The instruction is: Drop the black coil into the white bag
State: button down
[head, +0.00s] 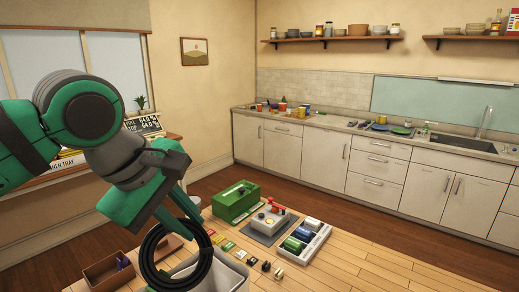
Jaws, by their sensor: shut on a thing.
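The black coil (147,262) is a ring of looped black cable, hanging upright from my gripper (180,226). My gripper, at the end of the green and grey arm, points down and is shut on the top of the coil. The white bag (236,271) shows at the bottom edge, an open pale container partly behind the coil and cut off by the frame. The coil overlaps the bag's left part in the picture. I cannot tell how high it hangs or whether its lower part is within the opening.
A wooden tabletop (345,265) holds a brown box (105,270) at left, a green case (236,202), a grey box with a red handle (272,217) and a white tray of coloured items (318,236). Several small coloured pieces lie near the bag. The table's right part is clear.

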notch_tip(320, 180, down, 4)
jog(key=shift+f, duration=0.1)
dwell(0.4)
jog(key=c, duration=1.6)
grip_release()
jog(key=shift+s, duration=0.1)
jog(key=v, duration=1.1)
